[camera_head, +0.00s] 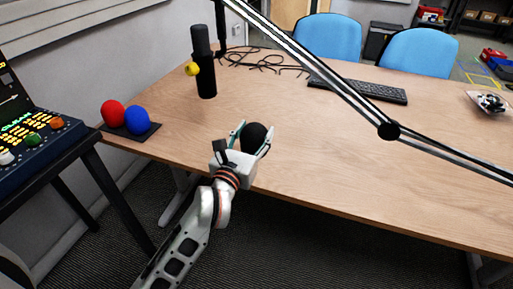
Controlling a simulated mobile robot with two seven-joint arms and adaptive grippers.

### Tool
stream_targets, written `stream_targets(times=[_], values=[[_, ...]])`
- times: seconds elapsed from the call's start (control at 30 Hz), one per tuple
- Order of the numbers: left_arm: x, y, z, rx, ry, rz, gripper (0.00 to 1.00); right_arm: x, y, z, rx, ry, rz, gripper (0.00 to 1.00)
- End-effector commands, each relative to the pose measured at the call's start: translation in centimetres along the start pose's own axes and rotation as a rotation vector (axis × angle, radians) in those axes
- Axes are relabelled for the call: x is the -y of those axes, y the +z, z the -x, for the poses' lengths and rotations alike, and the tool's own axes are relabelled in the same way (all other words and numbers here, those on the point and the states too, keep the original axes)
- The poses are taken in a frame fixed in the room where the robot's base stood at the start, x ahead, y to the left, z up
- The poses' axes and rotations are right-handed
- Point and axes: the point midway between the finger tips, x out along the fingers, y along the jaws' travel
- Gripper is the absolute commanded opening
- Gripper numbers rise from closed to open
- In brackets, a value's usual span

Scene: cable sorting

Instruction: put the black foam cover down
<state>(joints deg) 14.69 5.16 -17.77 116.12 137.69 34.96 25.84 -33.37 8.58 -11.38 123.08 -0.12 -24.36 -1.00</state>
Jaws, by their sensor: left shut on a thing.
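The black foam cover (254,136) is a round black ball. My left gripper (251,137) is shut on it, with a finger on either side, over the front edge of the wooden table. A red foam cover (113,113) and a blue foam cover (136,120) sit side by side on a dark flat pad (150,130) at the table's left end. My right gripper is not in view.
A black microphone (204,70) with a yellow ball (192,69) stands on the table (330,150). A metal boom arm (310,62) crosses above. Cables (262,60) and a keyboard (375,90) lie at the back. A mixing console (35,130) stands left. The table's middle is clear.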

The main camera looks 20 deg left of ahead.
Motion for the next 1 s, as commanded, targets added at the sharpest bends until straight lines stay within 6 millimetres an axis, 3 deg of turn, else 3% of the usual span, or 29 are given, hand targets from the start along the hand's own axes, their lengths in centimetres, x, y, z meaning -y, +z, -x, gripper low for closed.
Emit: stream_targets(times=[0.17,0.4,0.73,0.93,0.97,1.0], values=[[0.0,-1.4,0.0,-0.002,0.000,0.001,0.37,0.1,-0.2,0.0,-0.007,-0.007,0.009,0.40],[0.0,-5.0,0.1,-0.007,0.001,0.002,0.37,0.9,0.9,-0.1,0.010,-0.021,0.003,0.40],[0.0,-5.0,0.1,0.003,0.000,0.000,0.37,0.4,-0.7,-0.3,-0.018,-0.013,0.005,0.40],[0.0,-5.7,0.1,-0.001,0.000,-0.001,0.37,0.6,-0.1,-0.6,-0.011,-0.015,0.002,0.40],[0.0,-5.5,0.1,0.001,0.000,0.000,0.56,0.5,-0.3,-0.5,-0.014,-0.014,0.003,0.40],[0.0,-5.5,0.1,0.001,0.000,0.000,0.65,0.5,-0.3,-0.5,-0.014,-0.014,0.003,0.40]])
